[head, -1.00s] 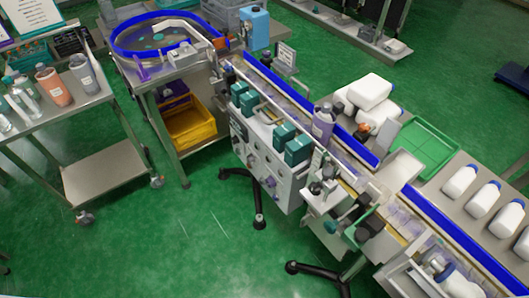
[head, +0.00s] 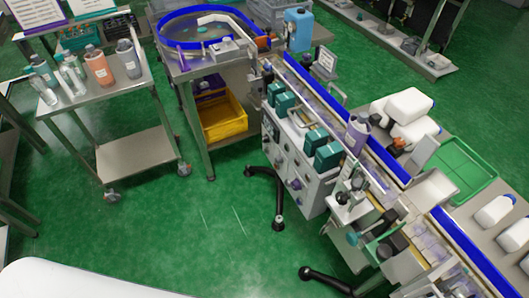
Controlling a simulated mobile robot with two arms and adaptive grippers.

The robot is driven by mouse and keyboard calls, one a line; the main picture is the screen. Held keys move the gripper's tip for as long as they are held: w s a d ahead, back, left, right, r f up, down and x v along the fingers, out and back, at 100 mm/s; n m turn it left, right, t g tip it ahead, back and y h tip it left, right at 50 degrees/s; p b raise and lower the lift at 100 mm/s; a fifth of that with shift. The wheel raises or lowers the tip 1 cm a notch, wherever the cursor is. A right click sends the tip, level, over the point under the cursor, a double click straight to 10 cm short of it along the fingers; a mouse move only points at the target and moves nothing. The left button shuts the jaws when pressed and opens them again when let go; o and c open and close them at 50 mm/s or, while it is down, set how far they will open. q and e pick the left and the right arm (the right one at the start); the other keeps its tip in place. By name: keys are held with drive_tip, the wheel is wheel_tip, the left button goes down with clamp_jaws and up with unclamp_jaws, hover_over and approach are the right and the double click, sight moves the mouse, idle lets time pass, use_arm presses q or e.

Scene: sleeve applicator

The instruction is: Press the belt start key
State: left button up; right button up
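The belt line (head: 425,214) with blue side rails runs diagonally from the upper middle to the lower right of the head view. A light control cabinet (head: 285,150) hangs on its near side, with small knobs or keys on its front and several teal boxes (head: 316,139) along its top. The belt start key is too small to tell apart from the other controls. A purple bottle (head: 357,135) stands on the belt. Neither of my grippers is in view.
A steel cart (head: 97,88) with bottles stands at the left. A round blue-rimmed turntable (head: 190,32) stands at the back, above a yellow bin (head: 223,118). Black support feet (head: 278,222) stick out below the cabinet. Green floor in front is clear.

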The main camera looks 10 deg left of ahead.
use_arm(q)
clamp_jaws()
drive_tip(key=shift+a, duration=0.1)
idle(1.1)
